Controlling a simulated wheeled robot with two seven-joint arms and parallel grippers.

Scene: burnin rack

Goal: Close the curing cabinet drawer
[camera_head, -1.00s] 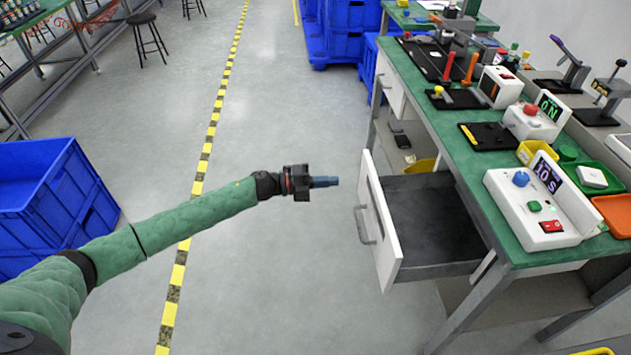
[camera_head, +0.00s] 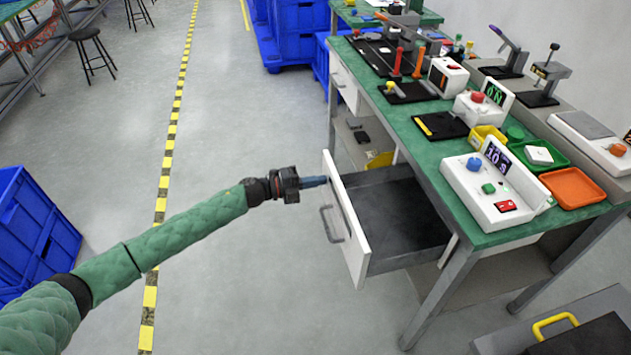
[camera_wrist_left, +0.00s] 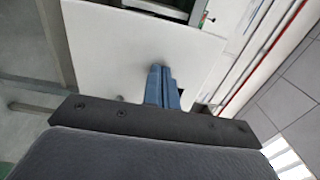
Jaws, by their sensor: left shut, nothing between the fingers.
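The curing cabinet drawer (camera_head: 352,225) stands pulled out from under the green-topped bench. It has a white front panel with a metal bar handle (camera_head: 329,224) and a dark, empty-looking inside. My left gripper (camera_head: 322,181) is shut and empty, its blue fingertips at the outer face of the panel near its upper far part, above the handle. In the left wrist view the shut fingers (camera_wrist_left: 160,88) point at the white panel (camera_wrist_left: 115,50); I cannot tell whether they touch it. My right gripper is not in view.
The green bench (camera_head: 410,130) carries a white timer box (camera_head: 490,195), an orange tray (camera_head: 572,188) and several tools. Blue crates (camera_head: 300,35) stand behind, and a blue bin (camera_head: 40,235) is at the left. The floor left of the drawer is clear.

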